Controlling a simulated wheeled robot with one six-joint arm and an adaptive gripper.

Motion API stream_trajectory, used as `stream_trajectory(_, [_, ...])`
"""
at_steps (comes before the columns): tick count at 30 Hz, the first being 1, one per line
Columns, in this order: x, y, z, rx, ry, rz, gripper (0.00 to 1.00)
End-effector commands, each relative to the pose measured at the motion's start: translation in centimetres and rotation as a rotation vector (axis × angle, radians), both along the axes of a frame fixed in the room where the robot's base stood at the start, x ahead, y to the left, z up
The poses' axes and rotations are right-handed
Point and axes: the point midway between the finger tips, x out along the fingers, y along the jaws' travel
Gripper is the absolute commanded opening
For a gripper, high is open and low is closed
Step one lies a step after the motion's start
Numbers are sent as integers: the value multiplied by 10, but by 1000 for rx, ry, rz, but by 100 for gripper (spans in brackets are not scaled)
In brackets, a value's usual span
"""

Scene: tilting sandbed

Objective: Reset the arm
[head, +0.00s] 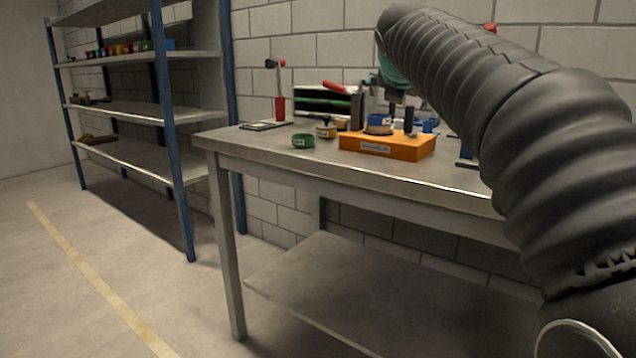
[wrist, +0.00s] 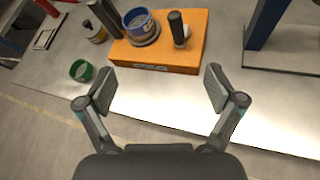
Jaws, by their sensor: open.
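My arm, in a dark ribbed sleeve, reaches from the right over the workbench (head: 255,157) in the head view. In the wrist view my gripper (wrist: 159,90) is open and empty, its two fingers apart above the bench's front edge. An orange block (wrist: 188,54) stands just beyond the fingertips; it also shows in the head view (head: 412,149). On it are a blue ring-shaped part (wrist: 138,22) and a dark upright cylinder (wrist: 176,26). In the head view my gripper's fingers cannot be made out behind my arm.
A green ring (head: 303,141) and a small labelled tin (head: 326,131) stand left of the block. A red-based stand (head: 280,108) and a dark green rack (head: 322,101) are at the back. A blue-post shelf (head: 162,108) stands left. The bench's front left is clear.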

Motion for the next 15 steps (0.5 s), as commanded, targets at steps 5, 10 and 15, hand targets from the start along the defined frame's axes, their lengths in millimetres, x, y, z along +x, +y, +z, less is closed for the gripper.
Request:
stream_trajectory(5, [-24, -2, -19, 173, 8, -80, 93])
stream_trajectory(10, [-57, -6, -49, 413, 20, -209, 93])
stream_trajectory(15, [-107, -9, -95, 740, 37, -417, 93])
